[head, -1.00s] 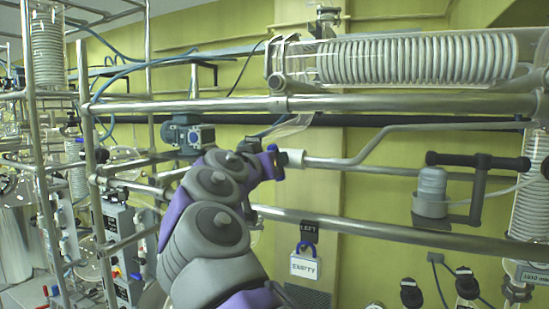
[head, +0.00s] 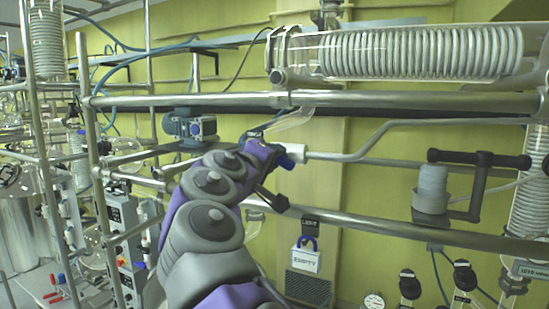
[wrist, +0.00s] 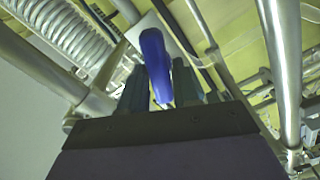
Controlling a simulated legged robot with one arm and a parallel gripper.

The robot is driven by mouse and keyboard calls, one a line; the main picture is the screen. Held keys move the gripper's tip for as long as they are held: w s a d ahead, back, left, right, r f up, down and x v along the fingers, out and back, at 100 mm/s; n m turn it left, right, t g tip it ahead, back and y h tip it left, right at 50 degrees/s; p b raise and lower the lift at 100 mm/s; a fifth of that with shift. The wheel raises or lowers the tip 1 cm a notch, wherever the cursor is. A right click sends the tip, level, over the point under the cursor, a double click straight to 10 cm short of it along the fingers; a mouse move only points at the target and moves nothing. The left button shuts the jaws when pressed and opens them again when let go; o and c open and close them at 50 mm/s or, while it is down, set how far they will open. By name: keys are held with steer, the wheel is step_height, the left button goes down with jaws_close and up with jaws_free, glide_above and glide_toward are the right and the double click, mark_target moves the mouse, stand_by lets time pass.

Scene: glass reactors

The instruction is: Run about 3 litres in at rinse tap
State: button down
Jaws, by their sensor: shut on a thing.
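A blue tap handle (head: 286,160) sits at a white fitting (head: 297,152) on the left end of a bent metal pipe (head: 345,157). My gripper (head: 277,160) is at this handle, at the end of my grey and purple arm. In the wrist view my gripper (wrist: 160,92) is shut on the blue tap handle (wrist: 155,55), which stands up between the two dark fingers. The pipe's outlet and any flowing liquid cannot be made out.
A thick horizontal rail (head: 400,103) runs above my gripper, with a glass coil condenser (head: 420,52) over it. A grey cup-shaped holder (head: 431,200) stands right.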

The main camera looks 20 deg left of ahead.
steer(key=shift+a+f+n, duration=0.1)
steer(key=shift+f+n, duration=0.05)
steer(key=shift+n, duration=0.45)
steer(key=c, duration=1.2)
jaws_free()
steer(key=shift+o, duration=1.2)
steer(key=shift+s+a, duration=0.1)
steer(key=shift+a, duration=0.3)
